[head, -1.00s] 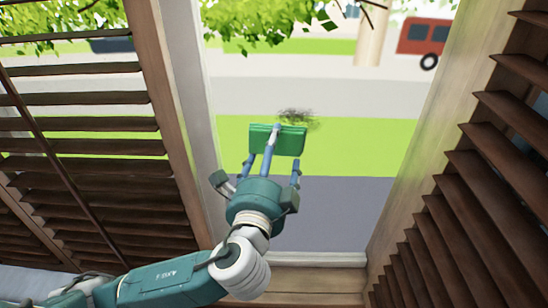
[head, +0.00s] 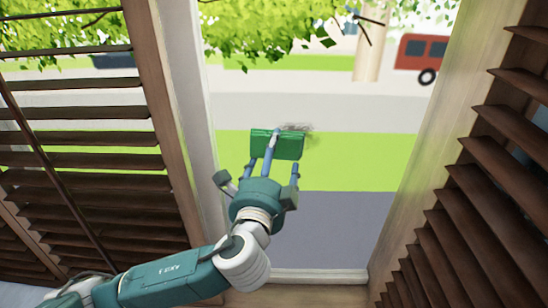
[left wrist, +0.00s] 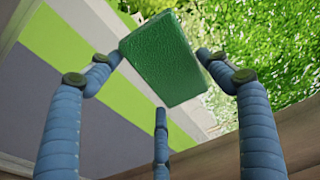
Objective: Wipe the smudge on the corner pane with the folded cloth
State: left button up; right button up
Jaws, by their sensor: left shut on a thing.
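The folded green cloth (head: 289,148) is held in the fingers of my left gripper (head: 271,158), in front of the window pane (head: 330,225). One finger lies across the cloth's near face. The dark grey smudge (head: 300,127) shows just above the cloth's top edge and past its upper right corner; the cloth seems to hide part of it. I cannot tell whether the cloth touches the glass. In the left wrist view the cloth (left wrist: 165,60) sits between the blue fingertips. My right gripper is not in view.
Slatted wooden shutters stand on the left (head: 80,140) and right (head: 490,210) of the pane. A pale frame post (head: 195,110) runs close to the left of my gripper. A sill (head: 300,296) lies below. Street, trees and a red bus (head: 420,55) are outside.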

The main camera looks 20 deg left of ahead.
aim_at(296, 154)
pick_arm(q)
jog(key=shift+w+a, duration=0.25)
jog(key=shift+w, duration=0.65)
jog(key=shift+d, duration=0.1)
jog(key=shift+w+d+p, duration=0.15)
jog(key=shift+w+d, duration=0.1)
jog(key=shift+d, duration=0.55)
jog(key=shift+w+d+p, duration=0.1)
jog(key=shift+w+d, duration=0.1)
jog(key=shift+d, duration=0.55)
jog(key=shift+w+d+p, duration=0.15)
jog(key=shift+w+d, duration=0.1)
jog(key=shift+d, duration=0.55)
jog(key=shift+w+d, duration=0.25)
jog(key=shift+d, duration=0.65)
jog(key=shift+w+d, duration=0.25)
jog(key=shift+d, duration=0.6)
jog(key=shift+w+d, duration=0.2)
jog(key=shift+d, duration=0.4)
jog(key=shift+w+d, duration=0.15)
jog(key=shift+d, duration=0.4)
jog(key=shift+a+r, duration=0.1)
